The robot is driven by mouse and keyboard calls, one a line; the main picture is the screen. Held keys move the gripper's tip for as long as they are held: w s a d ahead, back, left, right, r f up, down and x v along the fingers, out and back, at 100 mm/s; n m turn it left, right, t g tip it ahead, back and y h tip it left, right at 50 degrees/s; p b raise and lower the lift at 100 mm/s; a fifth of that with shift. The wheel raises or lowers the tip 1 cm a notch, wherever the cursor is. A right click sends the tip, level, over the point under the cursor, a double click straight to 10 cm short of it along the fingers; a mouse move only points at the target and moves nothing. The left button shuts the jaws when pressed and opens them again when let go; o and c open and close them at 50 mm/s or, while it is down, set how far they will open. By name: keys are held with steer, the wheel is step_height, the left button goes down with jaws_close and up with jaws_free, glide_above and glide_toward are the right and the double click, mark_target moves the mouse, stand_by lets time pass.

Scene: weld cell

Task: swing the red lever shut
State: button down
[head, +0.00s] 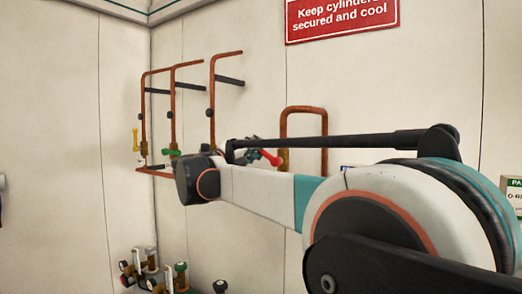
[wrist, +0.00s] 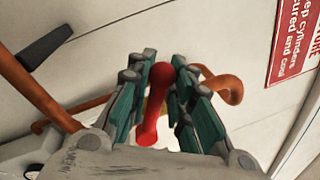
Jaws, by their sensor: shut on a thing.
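The red lever (wrist: 150,128) has a rounded end and stands between the two green-and-grey fingers of my gripper (wrist: 160,75) in the wrist view. The gripper is shut on the lever near its rounded end. In the head view a short piece of the red lever (head: 270,158) shows, tilted, just behind my arm and beside the copper pipe loop (head: 304,109). My arm hides most of the gripper and the lever's valve there.
A yellow lever (head: 135,139) and a green handle (head: 172,152) sit on copper pipes to the left. Gas cylinder tops (head: 151,270) stand low in front of the wall. A red sign (head: 341,17) hangs above.

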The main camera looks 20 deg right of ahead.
steer(key=shift+w+a+f+n+t+y+b, duration=0.25)
steer(key=shift+f+n+b, duration=0.35)
steer(key=shift+n, duration=0.65)
steer(key=shift+d+f+n+t+b, duration=0.1)
steer(key=shift+f+n+t+b, duration=0.3)
steer(key=shift+f+n, duration=0.65)
steer(key=shift+w+a+f+n+t+y+b, duration=0.15)
steer(key=shift+f+n+t+b, duration=0.25)
steer(key=shift+n, duration=1.1)
steer(key=c, duration=1.6)
jaws_free()
steer(key=v, duration=0.7)
steer(key=shift+s+a, duration=0.1)
steer(key=shift+a, duration=0.2)
steer(key=shift+d+f, duration=0.1)
